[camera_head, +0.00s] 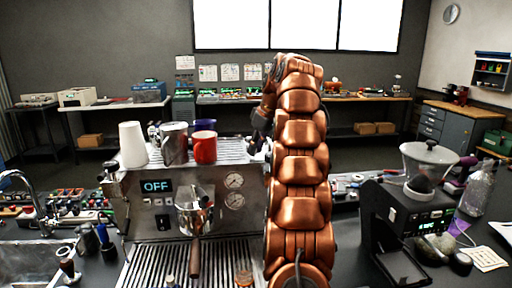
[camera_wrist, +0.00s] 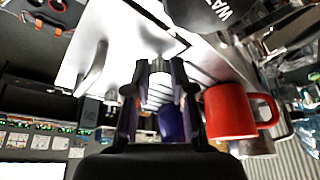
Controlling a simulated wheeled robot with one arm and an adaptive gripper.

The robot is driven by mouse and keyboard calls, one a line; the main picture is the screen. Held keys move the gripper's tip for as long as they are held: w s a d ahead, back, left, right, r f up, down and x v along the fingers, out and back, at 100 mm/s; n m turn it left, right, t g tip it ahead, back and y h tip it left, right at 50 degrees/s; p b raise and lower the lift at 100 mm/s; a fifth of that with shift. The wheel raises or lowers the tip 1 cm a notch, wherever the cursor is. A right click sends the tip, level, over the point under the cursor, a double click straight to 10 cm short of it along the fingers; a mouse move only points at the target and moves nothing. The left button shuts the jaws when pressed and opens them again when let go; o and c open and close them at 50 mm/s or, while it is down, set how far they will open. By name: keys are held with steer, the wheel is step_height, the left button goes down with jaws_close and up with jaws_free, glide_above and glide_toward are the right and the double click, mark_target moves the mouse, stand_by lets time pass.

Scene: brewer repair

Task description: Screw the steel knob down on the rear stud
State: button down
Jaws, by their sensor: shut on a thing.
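My gripper (camera_wrist: 160,92) is shut on a small pale metal piece, which looks like the steel knob (camera_wrist: 160,80), in the wrist view. It holds the knob over or against the pale top panel of the brewer (camera_wrist: 112,32). In the head view my gripper (camera_head: 259,134) is at the right rear of the brewer (camera_head: 150,222), partly behind my copper arm. The rear stud is hidden, and I cannot tell whether the knob touches it.
A red mug (camera_wrist: 229,110) stands close beside my gripper, with a purple cup (camera_wrist: 171,122) near the fingers. A steel pitcher (camera_head: 174,143) and white cups (camera_head: 132,145) also stand on the brewer. A grinder (camera_head: 425,215) is at the right.

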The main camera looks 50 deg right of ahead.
steer(key=shift+f, duration=0.35)
stand_by(0.9)
steer(key=shift+b, duration=0.3)
steer(key=shift+a+f+m, duration=0.1)
steer(key=shift+m, duration=0.3)
steer(key=shift+a+m+h+b, duration=0.1)
steer(key=shift+m+h+b, duration=0.2)
steer(key=shift+m+h, duration=0.6)
steer(key=shift+m, duration=1.1)
